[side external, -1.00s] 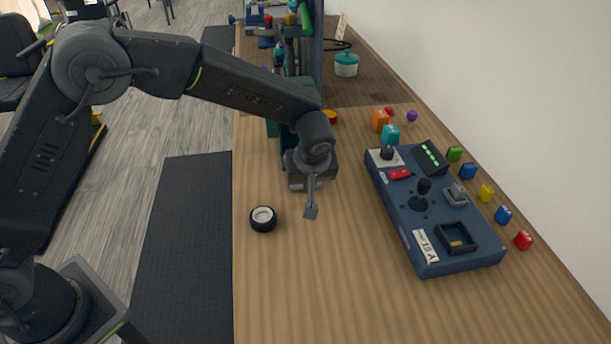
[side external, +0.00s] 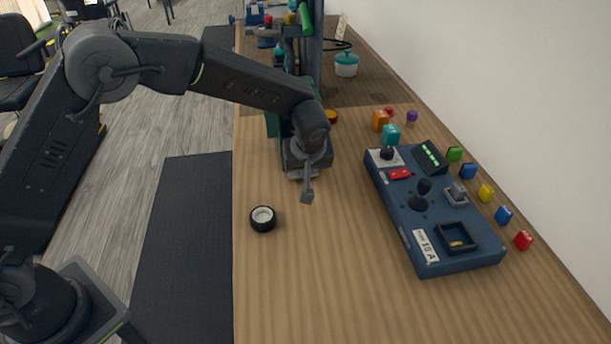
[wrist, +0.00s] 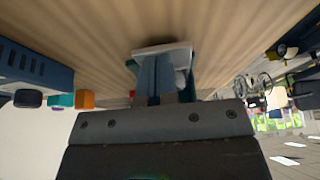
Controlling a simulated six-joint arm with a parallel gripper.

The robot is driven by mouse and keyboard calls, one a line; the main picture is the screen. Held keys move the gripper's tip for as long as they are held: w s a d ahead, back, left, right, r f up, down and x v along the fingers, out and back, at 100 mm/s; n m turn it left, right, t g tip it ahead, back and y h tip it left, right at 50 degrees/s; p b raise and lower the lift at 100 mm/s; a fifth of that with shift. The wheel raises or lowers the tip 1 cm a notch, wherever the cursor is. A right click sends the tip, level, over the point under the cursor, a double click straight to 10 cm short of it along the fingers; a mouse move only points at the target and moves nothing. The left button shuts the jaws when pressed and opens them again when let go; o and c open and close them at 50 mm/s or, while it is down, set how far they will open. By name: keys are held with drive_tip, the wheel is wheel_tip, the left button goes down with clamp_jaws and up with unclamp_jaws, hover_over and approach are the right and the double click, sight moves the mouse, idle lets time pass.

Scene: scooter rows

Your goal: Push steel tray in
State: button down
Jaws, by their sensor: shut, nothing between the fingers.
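My gripper (side external: 307,195) is shut and empty, pointing down above the wooden table. In the wrist view its fingers (wrist: 158,78) are together. A flat pale grey piece (wrist: 162,48) shows just past the fingers in that view; I cannot tell whether it is the steel tray or part of my gripper. A dark green housing (side external: 272,125) stands behind my gripper in the side view, mostly hidden by it. I cannot clearly make out the steel tray in the side view; my wrist and gripper may cover it.
A small black wheel (side external: 263,218) lies left of my gripper. A blue control panel (side external: 408,230) with a joystick lies to the right, with several coloured blocks along its far side. A teal-lidded pot (side external: 346,64) stands farther back. The front table area is clear.

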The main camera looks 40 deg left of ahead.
drive_tip(key=shift+w, duration=0.1)
drive_tip(key=shift+w+a, duration=1.35)
drive_tip(key=shift+a, duration=0.05)
drive_tip(key=shift+w+a, duration=0.2)
drive_tip(key=shift+v, duration=2.7)
